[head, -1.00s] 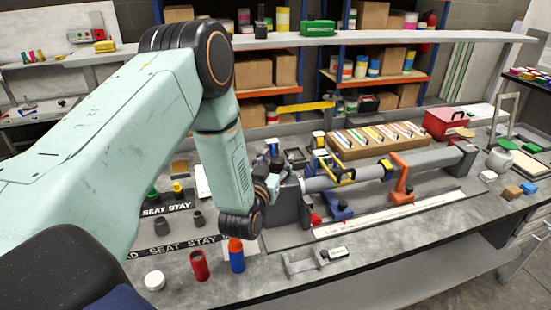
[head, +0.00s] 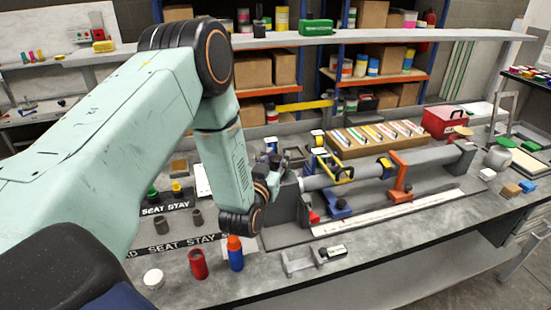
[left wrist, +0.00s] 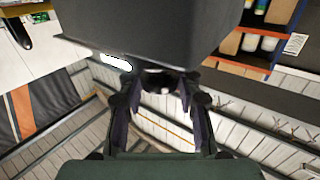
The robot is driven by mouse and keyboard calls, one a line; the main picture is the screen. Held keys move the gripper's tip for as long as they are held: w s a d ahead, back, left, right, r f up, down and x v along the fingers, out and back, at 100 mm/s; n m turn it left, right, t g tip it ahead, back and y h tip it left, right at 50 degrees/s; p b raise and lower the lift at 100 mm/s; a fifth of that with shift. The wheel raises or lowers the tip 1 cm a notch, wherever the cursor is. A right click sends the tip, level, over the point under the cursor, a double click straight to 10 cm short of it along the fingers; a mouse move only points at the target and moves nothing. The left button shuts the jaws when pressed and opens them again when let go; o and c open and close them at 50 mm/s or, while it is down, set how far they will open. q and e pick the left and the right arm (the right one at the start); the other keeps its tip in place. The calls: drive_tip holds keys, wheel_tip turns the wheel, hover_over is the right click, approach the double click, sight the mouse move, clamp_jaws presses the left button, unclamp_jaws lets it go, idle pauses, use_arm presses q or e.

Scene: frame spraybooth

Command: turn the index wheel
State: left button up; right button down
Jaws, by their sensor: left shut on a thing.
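My left gripper (head: 270,163) is at the left end of the bench fixture, beside its dark grey end block (head: 289,198). My forearm and wrist hide part of that end. In the left wrist view, my left gripper (left wrist: 158,105) has its two fingers closed in around a small dark part (left wrist: 155,82) just below the large grey block (left wrist: 150,30). I take this part to be on the index wheel; the wheel's full outline is hidden. A grey tube (head: 350,177) runs right from the block, with a blue and yellow frame (head: 333,166) around it. My right gripper is not in view.
An orange clamp (head: 399,178) and a blue clamp (head: 338,208) stand along the tube. Behind are a wooden rack (head: 372,146) and a red box (head: 445,122).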

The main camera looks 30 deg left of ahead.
use_arm(q)
drive_tip(key=shift+w+d+n+y+b, duration=0.1)
drive_tip(key=shift+d+n+y+b, duration=0.05)
drive_tip(key=shift+n+y+b, duration=0.5)
drive_tip(key=shift+f+n+g+y+b, duration=0.1)
drive_tip(key=shift+n+g+y+b, duration=0.4)
drive_tip(key=shift+y, duration=0.45)
drive_tip(key=shift+n+g+y+b, duration=0.5)
drive_tip(key=shift+n+g+y, duration=0.15)
drive_tip(key=shift+y, duration=0.35)
drive_tip(key=n+g+y+b, duration=0.3)
drive_tip(key=n+g+y, duration=0.3)
drive_tip(key=g, duration=0.1)
drive_tip(key=shift+y, duration=0.3)
drive_tip(key=n+g+y+b, duration=0.1)
drive_tip(key=n+g+b, duration=0.1)
drive_tip(key=g, duration=0.1)
drive_tip(key=n+g+b, duration=0.2)
drive_tip(key=g, duration=0.1)
drive_tip(key=shift+y, duration=0.4)
drive_tip(key=shift+n+g+b, duration=1)
drive_tip(key=shift+n+g, duration=0.2)
drive_tip(key=shift+g, duration=0.45)
